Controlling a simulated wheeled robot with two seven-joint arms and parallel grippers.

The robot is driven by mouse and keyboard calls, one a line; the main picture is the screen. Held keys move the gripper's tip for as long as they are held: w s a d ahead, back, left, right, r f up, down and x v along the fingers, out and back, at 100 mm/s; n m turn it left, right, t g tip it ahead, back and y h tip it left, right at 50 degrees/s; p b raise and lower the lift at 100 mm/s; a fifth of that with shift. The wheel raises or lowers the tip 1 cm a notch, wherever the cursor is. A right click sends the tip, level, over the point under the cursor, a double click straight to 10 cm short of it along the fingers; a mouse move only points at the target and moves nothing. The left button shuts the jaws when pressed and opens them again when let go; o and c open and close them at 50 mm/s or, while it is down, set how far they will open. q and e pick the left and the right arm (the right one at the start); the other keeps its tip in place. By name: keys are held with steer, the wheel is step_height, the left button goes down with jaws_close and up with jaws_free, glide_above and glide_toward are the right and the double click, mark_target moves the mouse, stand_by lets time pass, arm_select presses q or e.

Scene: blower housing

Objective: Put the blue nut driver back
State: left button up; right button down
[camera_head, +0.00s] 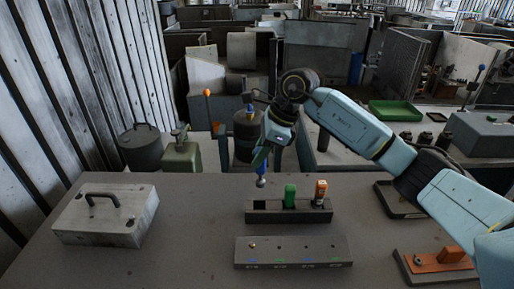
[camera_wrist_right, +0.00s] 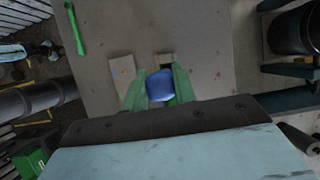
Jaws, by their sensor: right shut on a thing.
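The blue nut driver (camera_head: 261,170) hangs upright in my right gripper (camera_head: 262,158), its metal tip pointing down. The tip is over the left end of the dark tool rack (camera_head: 275,216), apart from it as far as I can tell. In the right wrist view, the blue handle (camera_wrist_right: 160,85) sits between the two green fingers (camera_wrist_right: 158,88). The rack's left slot (camera_head: 259,205) looks empty. A green-handled driver (camera_head: 290,195) and an orange-handled driver (camera_head: 321,192) stand in its other places. My left gripper is out of view.
A grey block (camera_head: 293,253) with coloured marks and a small fastener lies in front of the rack. A grey lidded box with a handle (camera_head: 100,222) is at left. An orange part on a dark tray (camera_head: 440,262) is at right. Table between box and rack is clear.

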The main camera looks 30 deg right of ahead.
mark_target(259, 180)
steer(key=shift+w+f+b, duration=0.15)
steer(key=shift+f+b, duration=2)
steer(key=shift+f, duration=1.45)
steer(key=shift+f, duration=0.15)
steer(key=shift+b, duration=0.35)
steer(key=shift+f, duration=0.1)
steer(key=shift+f+b, duration=0.75)
steer(key=shift+f, duration=0.2)
steer(key=shift+f+b, duration=0.85)
steer(key=shift+f, duration=0.25)
